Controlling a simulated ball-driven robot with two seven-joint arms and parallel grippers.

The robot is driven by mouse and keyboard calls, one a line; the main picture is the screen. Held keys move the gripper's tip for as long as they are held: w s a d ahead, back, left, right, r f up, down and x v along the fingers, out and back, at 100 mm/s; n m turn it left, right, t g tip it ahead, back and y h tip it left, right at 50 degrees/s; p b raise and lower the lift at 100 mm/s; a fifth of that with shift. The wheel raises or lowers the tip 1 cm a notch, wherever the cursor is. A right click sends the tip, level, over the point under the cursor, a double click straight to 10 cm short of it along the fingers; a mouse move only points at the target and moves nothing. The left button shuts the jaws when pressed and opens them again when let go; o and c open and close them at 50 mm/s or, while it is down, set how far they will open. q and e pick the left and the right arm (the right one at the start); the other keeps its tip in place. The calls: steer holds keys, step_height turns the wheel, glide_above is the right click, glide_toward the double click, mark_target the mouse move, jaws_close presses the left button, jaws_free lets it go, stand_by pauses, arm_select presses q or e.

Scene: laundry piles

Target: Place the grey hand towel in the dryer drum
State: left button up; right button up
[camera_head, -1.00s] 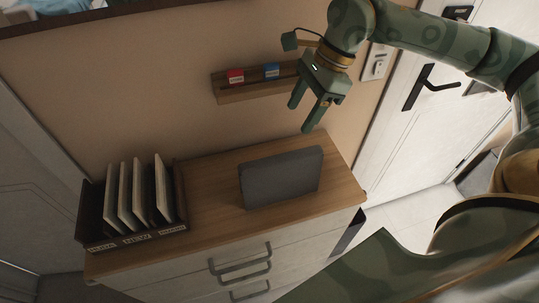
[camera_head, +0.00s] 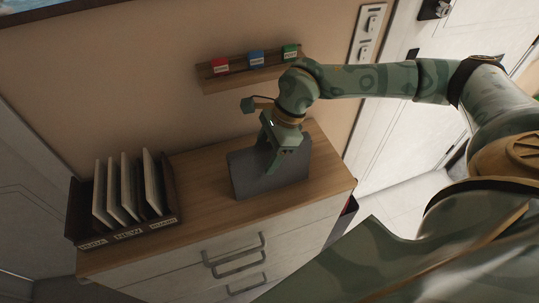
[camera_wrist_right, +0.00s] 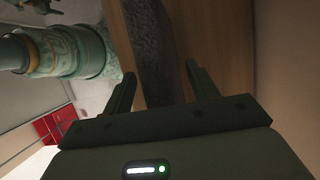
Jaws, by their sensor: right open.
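No dryer drum shows, and I see nothing that is clearly a hand towel. A dark grey, upright slab-like thing (camera_head: 293,178) stands on a wooden dresser top (camera_head: 205,200); I cannot tell whether it is cloth. In the right wrist view its speckled grey edge (camera_wrist_right: 155,45) lies between the two fingers. My right gripper (camera_head: 275,165) is open, pointing down at the grey thing and covering part of it. It also shows in the right wrist view (camera_wrist_right: 162,85). Contact cannot be told. My left gripper is out of view.
A dark sorter (camera_head: 168,222) with several upright pale panels stands at the dresser's left. A wall shelf (camera_head: 228,82) holds red, blue and green labelled blocks. A white door (camera_head: 400,125) is at right. Bare wood lies between sorter and grey thing.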

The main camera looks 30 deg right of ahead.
steer(key=shift+f, duration=0.2)
stand_by(0.6)
steer(key=c, duration=1.2)
steer(key=shift+o, duration=0.2)
